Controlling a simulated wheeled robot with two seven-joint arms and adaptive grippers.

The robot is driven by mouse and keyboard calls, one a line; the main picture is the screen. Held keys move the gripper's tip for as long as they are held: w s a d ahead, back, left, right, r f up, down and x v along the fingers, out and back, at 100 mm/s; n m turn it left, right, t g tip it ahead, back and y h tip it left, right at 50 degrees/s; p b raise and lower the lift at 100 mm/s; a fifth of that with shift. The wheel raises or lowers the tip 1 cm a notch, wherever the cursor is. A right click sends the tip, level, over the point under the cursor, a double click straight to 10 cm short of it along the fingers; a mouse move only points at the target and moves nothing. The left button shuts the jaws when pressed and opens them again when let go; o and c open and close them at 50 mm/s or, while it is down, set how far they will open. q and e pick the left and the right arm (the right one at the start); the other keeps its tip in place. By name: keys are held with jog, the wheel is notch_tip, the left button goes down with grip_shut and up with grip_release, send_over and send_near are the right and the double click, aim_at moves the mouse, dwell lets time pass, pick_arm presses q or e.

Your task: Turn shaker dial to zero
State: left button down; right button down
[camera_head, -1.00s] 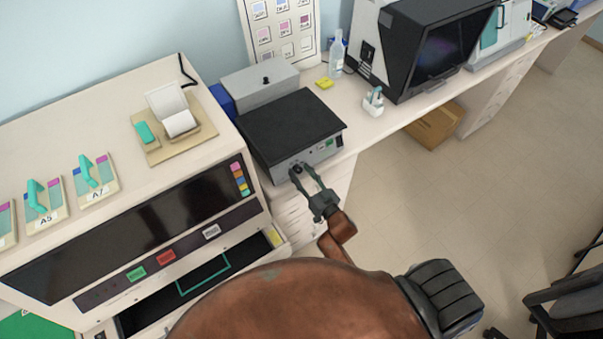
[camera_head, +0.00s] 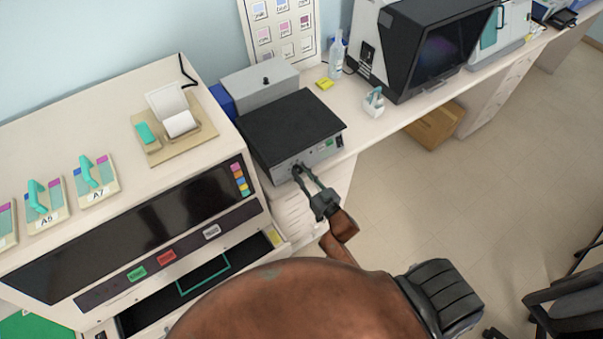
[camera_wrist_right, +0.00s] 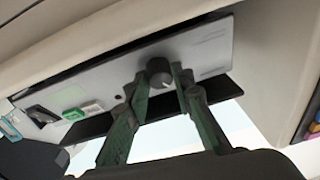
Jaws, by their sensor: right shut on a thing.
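The shaker (camera_head: 290,125), a grey box with a black top plate, stands on the bench in the head view. Its front panel (camera_wrist_right: 205,50) fills the upper part of the right wrist view. The dark round dial (camera_wrist_right: 159,71) sticks out of that panel with a small light mark on its face. My right gripper (camera_head: 300,172) is at the panel's left end in the head view. In the right wrist view its fingertips (camera_wrist_right: 160,80) are on both sides of the dial, shut on it. My left gripper is not in view.
A grey box (camera_head: 260,85) stands behind the shaker. To the left is a large stainer cabinet (camera_head: 130,230). A white bottle holder (camera_head: 373,103) and a dark-hooded machine (camera_head: 420,50) stand to the right.

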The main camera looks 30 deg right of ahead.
jog(key=n+y+p, duration=0.1)
jog(key=n, duration=0.2)
jog(key=n+g+y, duration=0.1)
jog(key=n, duration=0.2)
jog(key=shift+d+r+y+p, duration=0.1)
jog(key=shift+d+y+p, duration=0.05)
jog(key=shift+y+p, duration=0.2)
jog(key=shift+n+g+y+p, duration=0.35)
jog(key=shift+n+y+p, duration=0.1)
jog(key=shift+n, duration=0.95)
jog(key=shift+n+g+y+p, duration=0.3)
jog(key=shift+n+g+p, duration=0.1)
jog(key=shift+n, duration=1)
jog(key=c, duration=1.7)
grip_release()
jog(key=shift+d, duration=0.1)
jog(key=v, duration=1.2)
